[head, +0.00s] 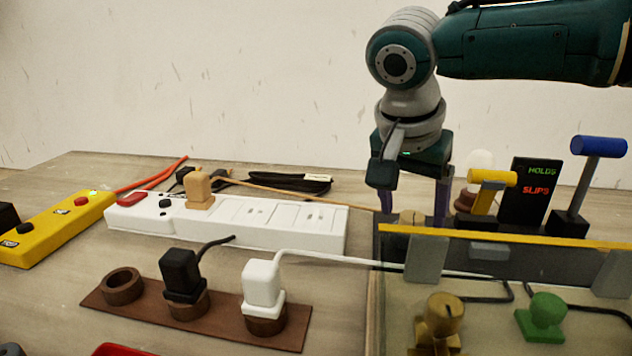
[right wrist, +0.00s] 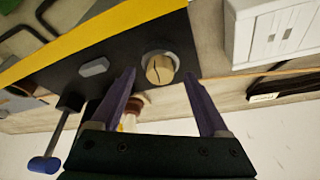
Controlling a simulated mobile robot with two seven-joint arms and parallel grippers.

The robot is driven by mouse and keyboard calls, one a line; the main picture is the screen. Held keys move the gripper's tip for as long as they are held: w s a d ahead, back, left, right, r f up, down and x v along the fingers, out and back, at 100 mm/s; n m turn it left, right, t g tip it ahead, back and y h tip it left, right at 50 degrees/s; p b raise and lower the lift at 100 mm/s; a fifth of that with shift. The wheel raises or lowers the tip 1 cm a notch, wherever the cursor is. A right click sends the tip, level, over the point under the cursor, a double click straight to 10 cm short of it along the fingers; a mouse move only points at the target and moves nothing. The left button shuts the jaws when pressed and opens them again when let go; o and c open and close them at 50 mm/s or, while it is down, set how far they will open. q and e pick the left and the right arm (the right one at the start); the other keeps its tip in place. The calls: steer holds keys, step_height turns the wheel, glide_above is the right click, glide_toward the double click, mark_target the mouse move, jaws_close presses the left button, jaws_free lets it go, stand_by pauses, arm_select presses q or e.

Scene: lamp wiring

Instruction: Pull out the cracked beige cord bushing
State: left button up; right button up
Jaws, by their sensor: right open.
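The beige cord bushing (right wrist: 160,69) sits in a round light collar on a dark panel (right wrist: 115,85), and a dark crack line runs across its face in the right wrist view. In the head view the bushing (head: 411,217) shows small behind the yellow top edge of a clear screen. My right gripper (head: 413,212) is above it, pointing down, with purple fingers on either side of it. In the right wrist view the open fingers (right wrist: 160,75) are apart, with the bushing between and just beyond their tips. No contact is visible. My left gripper is not in view.
The clear screen with a yellow edge (head: 500,236) stands in front of the panel. A blue-handled lever (head: 590,165), a yellow-handled one (head: 492,180) and a HOLDS/SLIPS sign (head: 530,190) stand to the right. A white power strip (head: 270,220) and plug rack (head: 220,324) lie to the left.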

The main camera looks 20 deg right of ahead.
steer(key=shift+d+f, duration=0.15)
steer(key=shift+f, duration=0.15)
steer(key=shift+c, duration=0.4)
jaws_close()
steer(key=c, duration=0.6)
jaws_free()
steer(key=shift+c, duration=0.2)
jaws_close()
steer(key=shift+r+p, duration=0.55)
steer(key=shift+p, duration=0.3)
